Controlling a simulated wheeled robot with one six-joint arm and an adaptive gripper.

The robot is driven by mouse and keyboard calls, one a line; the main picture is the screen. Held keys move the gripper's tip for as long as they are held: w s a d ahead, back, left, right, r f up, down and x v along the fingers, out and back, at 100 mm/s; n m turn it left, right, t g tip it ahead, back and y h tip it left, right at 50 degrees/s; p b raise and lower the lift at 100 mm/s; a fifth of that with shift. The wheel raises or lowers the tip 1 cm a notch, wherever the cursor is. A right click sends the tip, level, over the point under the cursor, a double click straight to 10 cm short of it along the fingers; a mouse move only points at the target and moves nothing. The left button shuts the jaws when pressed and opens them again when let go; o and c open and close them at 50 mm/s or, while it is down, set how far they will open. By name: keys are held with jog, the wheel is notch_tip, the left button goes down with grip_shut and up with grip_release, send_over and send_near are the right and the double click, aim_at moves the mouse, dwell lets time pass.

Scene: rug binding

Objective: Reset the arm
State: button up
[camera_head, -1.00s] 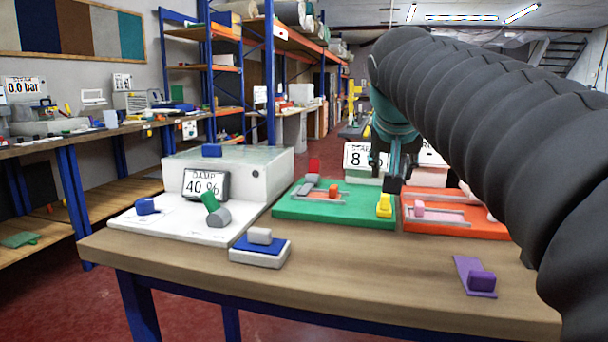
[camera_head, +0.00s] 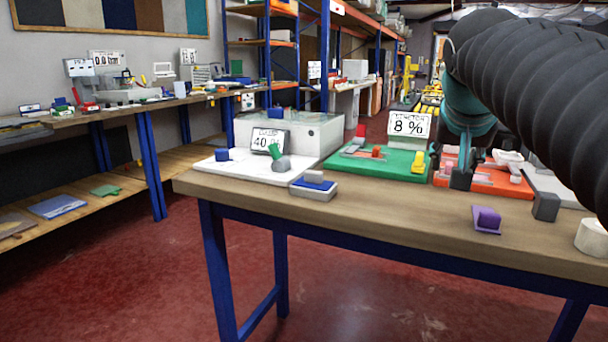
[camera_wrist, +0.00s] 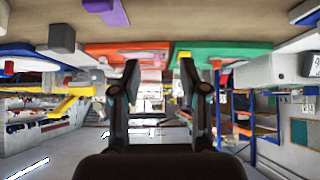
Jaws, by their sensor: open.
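My gripper (camera_wrist: 160,85) shows in the wrist view with its two dark fingers spread apart and nothing between them. That view appears upside down, with the table top (camera_wrist: 225,15) along its upper edge. In the head view my arm comes in from the upper right, and my gripper (camera_head: 464,172) hangs in front of the orange board (camera_head: 495,183) above the table's far side. Its fingers are hard to make out there. I cannot tell in the head view how far it is above the board.
The wooden table (camera_head: 370,215) bears a white machine with a "40 %" display (camera_head: 268,141), a green board (camera_head: 395,165), an "8 %" display (camera_head: 409,124), a purple block (camera_head: 487,218), a grey block (camera_head: 546,206) and a white cylinder (camera_head: 591,237). Red floor (camera_head: 130,285) lies clear at the left front.

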jog(key=s+a+f+n+y, duration=0.1)
jog(key=s+a+f, duration=0.2)
jog(key=s+f, duration=0.3)
jog(key=s+a+f+n+g+y, duration=0.1)
jog(key=s+f, duration=0.5)
jog(key=f, duration=0.6)
jog(key=s+a+f+n+g+y, duration=0.1)
jog(key=s+a+f, duration=0.3)
jog(key=f, duration=0.5)
jog(key=s+n, duration=0.1)
jog(key=s, duration=0.1)
jog(key=shift+s+a+f+n, duration=0.3)
jog(key=shift+a+f, duration=0.05)
jog(key=shift+f, duration=0.05)
